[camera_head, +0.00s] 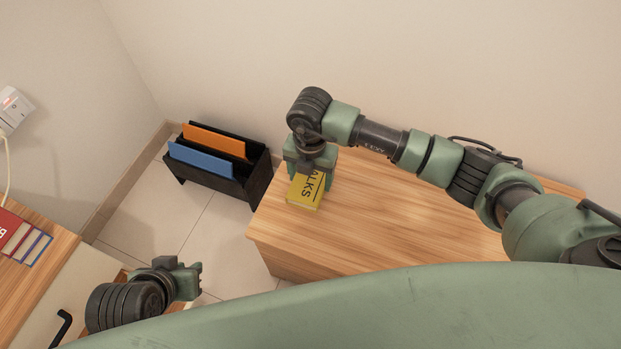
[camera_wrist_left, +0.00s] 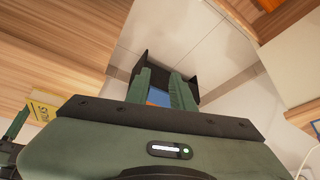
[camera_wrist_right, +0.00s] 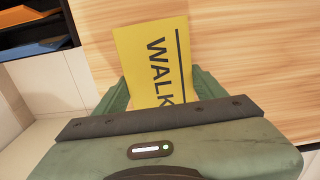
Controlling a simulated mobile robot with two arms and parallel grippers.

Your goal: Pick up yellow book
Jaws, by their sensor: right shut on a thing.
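The yellow book (camera_head: 305,191) has dark lettering and is at the left end of the wooden cabinet top, under my right gripper (camera_head: 311,166). In the right wrist view the book (camera_wrist_right: 152,60) sits between the two green fingers of my right gripper (camera_wrist_right: 160,92), which is shut on it. I cannot tell whether the book touches the wood. My left gripper (camera_head: 194,279) is at the lower left, away from the book. In the left wrist view its fingers (camera_wrist_left: 160,88) are apart with nothing held between them. The book (camera_wrist_left: 42,108) also shows at that view's left edge.
A black rack (camera_head: 255,180) on the tiled floor holds an orange book (camera_head: 215,141) and a blue book (camera_head: 200,160). Several books (camera_head: 22,240) lie on another wooden surface at the left. The wooden cabinet top (camera_head: 400,220) is clear to the right of the yellow book.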

